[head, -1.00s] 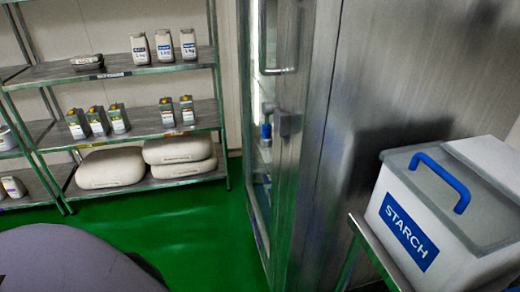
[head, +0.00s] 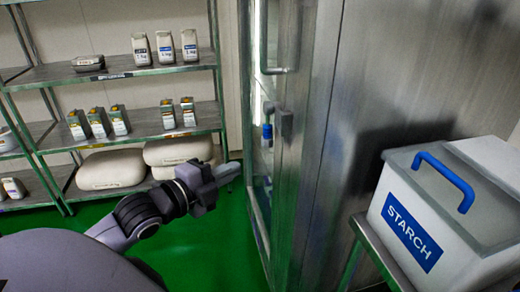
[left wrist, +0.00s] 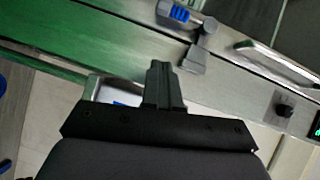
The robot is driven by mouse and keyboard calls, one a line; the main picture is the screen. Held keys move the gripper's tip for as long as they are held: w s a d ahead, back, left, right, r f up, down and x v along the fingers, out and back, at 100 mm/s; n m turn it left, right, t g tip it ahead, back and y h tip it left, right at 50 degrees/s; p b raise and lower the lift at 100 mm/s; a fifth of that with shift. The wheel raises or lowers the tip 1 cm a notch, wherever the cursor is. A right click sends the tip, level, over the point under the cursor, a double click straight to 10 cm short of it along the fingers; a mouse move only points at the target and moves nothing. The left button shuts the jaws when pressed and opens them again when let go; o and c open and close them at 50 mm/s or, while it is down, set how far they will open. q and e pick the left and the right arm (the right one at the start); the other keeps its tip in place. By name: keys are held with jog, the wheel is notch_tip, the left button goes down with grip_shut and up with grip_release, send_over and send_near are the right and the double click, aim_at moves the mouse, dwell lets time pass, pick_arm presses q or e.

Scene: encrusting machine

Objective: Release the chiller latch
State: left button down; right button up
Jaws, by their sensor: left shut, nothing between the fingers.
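The chiller (head: 340,130) is a tall steel cabinet with a glass door, seen edge-on in the middle of the head view. Its latch (head: 282,121) is a grey block with a lever on the door's edge, with a blue part beside it. In the left wrist view the latch (left wrist: 196,52) is at the upper middle, with its blue part to the upper left. My left gripper (head: 232,170) is shut and empty, left of and below the latch in the head view. In the left wrist view its fingertips (left wrist: 163,66) point towards the door, apart from the latch.
A steel door handle (head: 277,68) is above the latch. A grey STARCH bin (head: 460,205) with a blue handle stands at right. Green floor (head: 190,260) lies between.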

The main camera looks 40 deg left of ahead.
pick_arm(q)
jog(key=shift+w, duration=0.15)
jog(key=p, duration=0.1)
send_near(265, 146)
jog(key=w+d, duration=0.4)
jog(key=shift+w+a+p, duration=0.3)
jog(key=shift+w+a, duration=0.7)
jog(key=shift+w, duration=0.3)
pick_arm(e)
jog(key=shift+r, duration=0.75)
jog(key=shift+f, duration=0.1)
